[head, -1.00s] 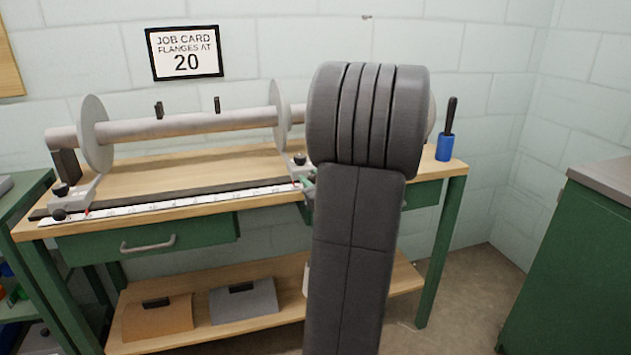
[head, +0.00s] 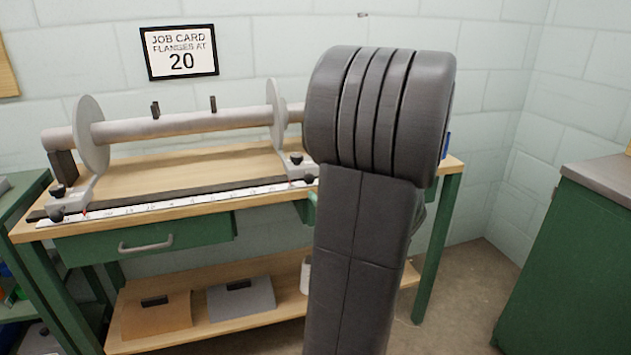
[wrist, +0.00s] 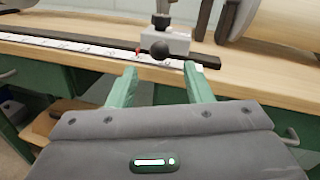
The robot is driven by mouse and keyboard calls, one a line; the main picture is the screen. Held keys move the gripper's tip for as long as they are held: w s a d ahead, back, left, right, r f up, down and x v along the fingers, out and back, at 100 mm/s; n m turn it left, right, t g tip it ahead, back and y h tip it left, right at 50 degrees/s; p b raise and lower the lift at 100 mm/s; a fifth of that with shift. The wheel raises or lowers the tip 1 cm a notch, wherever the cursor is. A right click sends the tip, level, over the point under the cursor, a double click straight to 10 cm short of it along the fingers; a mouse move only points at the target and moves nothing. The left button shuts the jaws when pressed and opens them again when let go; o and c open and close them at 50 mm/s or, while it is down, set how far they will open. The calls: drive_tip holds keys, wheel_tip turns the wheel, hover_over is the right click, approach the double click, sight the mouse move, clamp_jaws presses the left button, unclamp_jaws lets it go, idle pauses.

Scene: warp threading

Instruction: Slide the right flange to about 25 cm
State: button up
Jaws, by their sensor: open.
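The right flange (head: 276,112) is a grey disc on the horizontal roller (head: 180,124). Its foot (head: 297,168), with black knobs, sits at the right part of the white ruler (head: 150,207). The left flange (head: 92,135) is at the roller's left end. In the wrist view, the right flange's foot (wrist: 178,42) has a round black knob (wrist: 160,50) in front and a red pointer (wrist: 138,52) by the ruler. My gripper (wrist: 160,72) is open and empty, its green fingers apart just short of the knob. My arm hides most of it in the head view.
A job card (head: 181,52) on the wall reads flanges at 20. A workbench (head: 200,170) carries the rig, with a drawer handle (head: 147,245) at its front. A green cabinet (head: 575,260) stands at the right, with free floor between.

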sight(312, 178)
drive_tip(key=shift+p+v, duration=0.3)
drive_tip(key=shift+v, duration=2.3)
drive_tip(key=shift+w, duration=0.1)
drive_tip(key=b+x, duration=0.2)
drive_tip(key=x, duration=1.1)
drive_tip(key=shift+w+a, duration=0.25)
drive_tip(key=shift+w+d+r, duration=0.1)
drive_tip(key=shift+w+d, duration=0.05)
drive_tip(key=shift+d, duration=0.25)
